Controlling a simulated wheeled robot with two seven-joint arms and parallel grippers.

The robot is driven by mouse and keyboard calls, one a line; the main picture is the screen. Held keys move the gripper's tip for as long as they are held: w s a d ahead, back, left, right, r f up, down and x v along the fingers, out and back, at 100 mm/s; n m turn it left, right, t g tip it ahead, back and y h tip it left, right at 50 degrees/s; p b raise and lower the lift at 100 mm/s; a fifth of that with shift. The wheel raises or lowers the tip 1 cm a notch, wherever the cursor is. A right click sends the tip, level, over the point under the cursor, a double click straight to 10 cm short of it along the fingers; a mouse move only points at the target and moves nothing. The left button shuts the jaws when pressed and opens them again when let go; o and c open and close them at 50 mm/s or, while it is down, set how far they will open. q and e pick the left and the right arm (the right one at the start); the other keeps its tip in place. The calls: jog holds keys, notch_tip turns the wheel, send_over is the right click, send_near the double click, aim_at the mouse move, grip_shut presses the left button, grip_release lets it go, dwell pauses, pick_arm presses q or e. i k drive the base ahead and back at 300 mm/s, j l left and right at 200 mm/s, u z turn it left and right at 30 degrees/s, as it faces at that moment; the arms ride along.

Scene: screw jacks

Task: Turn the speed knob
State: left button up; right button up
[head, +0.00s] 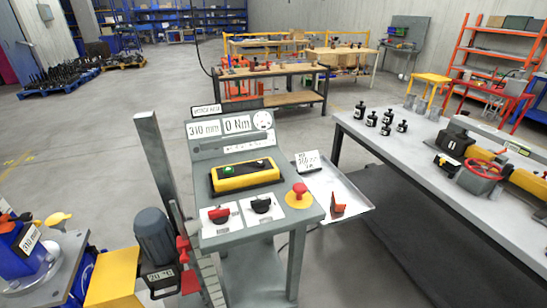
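The grey control panel (230,150) stands in the middle of the head view. Two rotary knobs sit on white plates on its lower sloped face: a red one (219,213) on the left and a black one (261,204) on the right. The lettering on their plates is too small to read, so I cannot tell which is the speed knob. Above them is a yellow-framed box (247,185) with a lit green button. The upper displays read 310 mm and 0 Nm beside a round dial. Neither of my grippers is in view.
A red mushroom button (299,189) on a yellow base sits right of the knobs. A grey tray (350,197) adjoins the panel's right side. A long workbench (430,165) stands further right. A dark motor (155,237) and grey post (152,150) stand close on the left.

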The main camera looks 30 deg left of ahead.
aim_at(260, 206)
jog(key=u, duration=1.3)
